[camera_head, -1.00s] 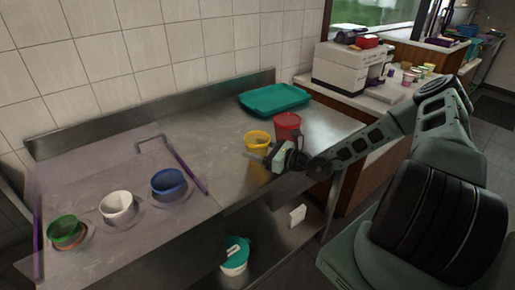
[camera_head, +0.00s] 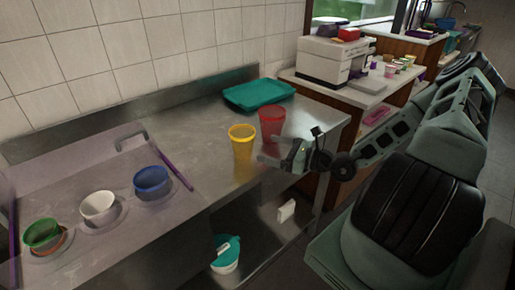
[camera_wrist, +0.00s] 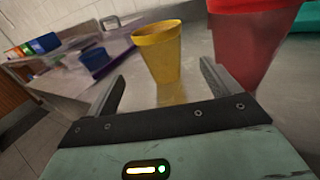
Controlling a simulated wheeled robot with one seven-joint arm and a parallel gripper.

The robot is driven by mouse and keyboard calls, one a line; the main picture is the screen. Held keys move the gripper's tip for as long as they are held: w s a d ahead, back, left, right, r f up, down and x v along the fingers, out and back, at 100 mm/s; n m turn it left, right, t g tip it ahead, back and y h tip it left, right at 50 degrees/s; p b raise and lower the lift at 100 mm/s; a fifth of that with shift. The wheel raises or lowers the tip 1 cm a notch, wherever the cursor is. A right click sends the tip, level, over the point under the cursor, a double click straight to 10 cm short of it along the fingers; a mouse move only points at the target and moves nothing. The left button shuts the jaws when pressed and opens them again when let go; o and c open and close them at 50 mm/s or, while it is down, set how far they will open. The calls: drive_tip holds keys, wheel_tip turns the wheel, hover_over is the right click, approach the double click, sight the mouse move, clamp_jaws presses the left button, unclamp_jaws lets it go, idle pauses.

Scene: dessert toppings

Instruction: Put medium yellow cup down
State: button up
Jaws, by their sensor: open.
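The yellow cup (camera_head: 242,150) stands upright on the metal counter (camera_head: 205,140), close to its front edge. My gripper (camera_head: 268,148) is just right of the cup, its fingers pointing toward it. In the wrist view the yellow cup (camera_wrist: 159,52) stands ahead, beyond the spread fingers (camera_wrist: 164,88), and nothing is held between them. The gripper is open and apart from the cup.
A red cup (camera_head: 271,121) stands right behind my gripper, close to the right finger in the wrist view (camera_wrist: 247,45). A teal tray (camera_head: 259,96) lies at the back. Blue (camera_head: 152,178), white (camera_head: 99,207) and green (camera_head: 43,233) bowls sit at left. Clear counter lies left of the yellow cup.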

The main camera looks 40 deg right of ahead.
drive_tip(key=s+a+r+n+g+y, duration=0.2)
drive_tip(key=s+a+n+g, duration=0.3)
drive_tip(key=a+n+g, duration=0.5)
drive_tip(key=s+a+r+n+g+y, duration=0.2)
drive_tip(key=s+a+n+g, duration=0.3)
drive_tip(key=a+n+g, duration=0.5)
drive_tip(key=s+a+r+n+t+h, duration=0.4)
drive_tip(key=s+a+r+n+h, duration=0.4)
drive_tip(key=n, duration=1)
drive_tip(key=s+a+h, duration=0.3)
drive_tip(key=shift+s+r+n, duration=0.25)
drive_tip(key=shift+r+n, duration=0.05)
drive_tip(key=shift+c, duration=0.3)
